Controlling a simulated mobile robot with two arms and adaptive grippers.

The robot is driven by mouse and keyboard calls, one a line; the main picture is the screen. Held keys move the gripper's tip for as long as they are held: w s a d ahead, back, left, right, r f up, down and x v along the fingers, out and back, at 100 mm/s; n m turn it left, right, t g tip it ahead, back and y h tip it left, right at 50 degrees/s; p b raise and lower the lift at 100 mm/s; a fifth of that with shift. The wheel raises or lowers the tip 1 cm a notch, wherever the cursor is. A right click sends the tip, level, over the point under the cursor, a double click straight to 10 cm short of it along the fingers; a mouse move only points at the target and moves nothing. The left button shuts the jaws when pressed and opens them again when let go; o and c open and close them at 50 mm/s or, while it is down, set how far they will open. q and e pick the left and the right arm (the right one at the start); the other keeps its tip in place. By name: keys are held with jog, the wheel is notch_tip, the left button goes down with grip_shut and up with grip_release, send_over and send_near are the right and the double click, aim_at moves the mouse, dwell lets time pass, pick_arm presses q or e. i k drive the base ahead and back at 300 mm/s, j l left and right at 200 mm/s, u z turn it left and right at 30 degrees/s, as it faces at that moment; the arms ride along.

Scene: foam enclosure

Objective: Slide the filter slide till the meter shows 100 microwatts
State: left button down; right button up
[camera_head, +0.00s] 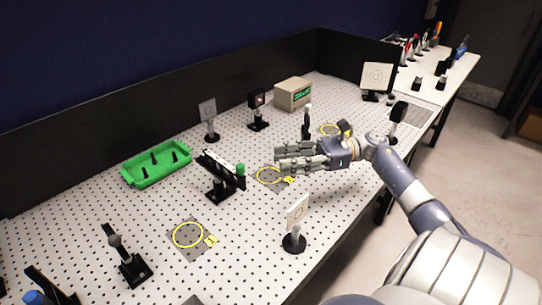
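The filter slide (220,167) is a long dark bar with a light upper edge on a black post and base, near the middle of the perforated table. A green knob (240,169) sits at its right end. The meter (293,94) is a beige box with a green display at the back; its digits are too small to read. My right gripper (279,157) reaches in from the right, with its fingers pointing left toward the green knob. Its two fingers are apart with nothing seen between them, and a gap shows between them and the knob. My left gripper is not in view.
A green tray (157,164) lies left of the slide. Posts with optics stand around, including a white plate (297,212) in front and a dark square mount (257,108) behind. Yellow rings (188,235) mark the table. A black wall runs along the back.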

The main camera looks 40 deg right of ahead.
aim_at(224, 168)
jog(key=k+l, duration=0.7)
jog(key=k, duration=0.2)
